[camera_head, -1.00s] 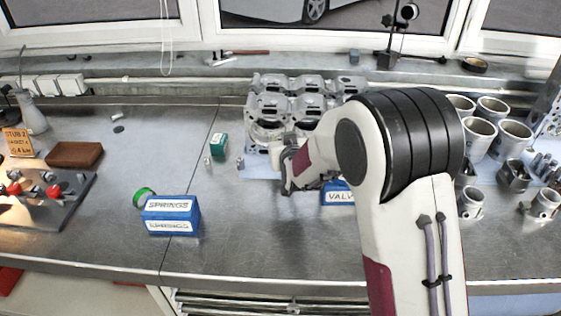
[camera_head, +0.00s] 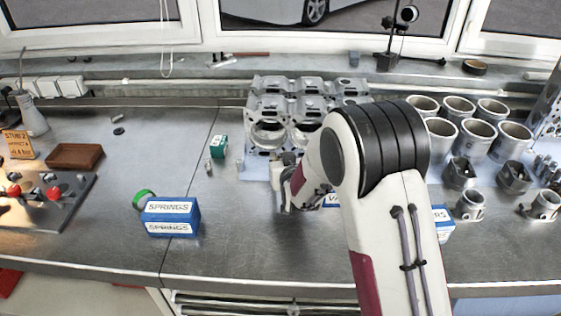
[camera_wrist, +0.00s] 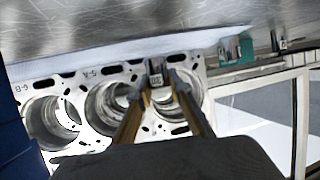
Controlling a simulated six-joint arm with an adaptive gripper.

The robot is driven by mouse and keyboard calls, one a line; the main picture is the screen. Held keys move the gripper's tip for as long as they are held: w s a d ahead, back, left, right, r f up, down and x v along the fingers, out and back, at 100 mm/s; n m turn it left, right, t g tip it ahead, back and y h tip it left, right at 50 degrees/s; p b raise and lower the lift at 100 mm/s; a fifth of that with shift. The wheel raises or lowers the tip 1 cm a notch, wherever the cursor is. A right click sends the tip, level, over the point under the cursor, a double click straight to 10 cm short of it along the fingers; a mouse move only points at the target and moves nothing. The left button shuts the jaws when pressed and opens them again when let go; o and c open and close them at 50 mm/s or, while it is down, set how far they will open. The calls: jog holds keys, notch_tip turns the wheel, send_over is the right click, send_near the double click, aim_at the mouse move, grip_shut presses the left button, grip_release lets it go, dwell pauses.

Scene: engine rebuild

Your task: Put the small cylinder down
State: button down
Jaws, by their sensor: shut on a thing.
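My gripper (camera_head: 281,180) is in front of the engine block (camera_head: 268,108), over the bench, with my arm hiding part of the area behind it. In the wrist view my gripper (camera_wrist: 160,78) shows two tan fingers converging on a small grey piece with a pale marked face, the small cylinder (camera_wrist: 156,76). The fingers are shut on it. The engine block (camera_wrist: 88,80) and its round bores lie behind the fingertips in that view. I cannot tell the gap below the cylinder. In the head view the held cylinder is not clearly distinguishable.
A green box (camera_head: 219,146) stands left of the block, beside a small metal piece (camera_head: 208,164). A blue SPRINGS box (camera_head: 171,217) and green ring (camera_head: 143,197) are front left. Metal sleeves (camera_head: 475,138) stand right. The bench between the SPRINGS box and my gripper is clear.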

jog(key=shift+f, duration=0.7)
jog(key=shift+f, duration=0.15)
jog(key=c, duration=1.8)
grip_release()
jog(key=shift+c, duration=0.2)
jog(key=shift+r, duration=0.2)
jog(key=shift+v, duration=6)
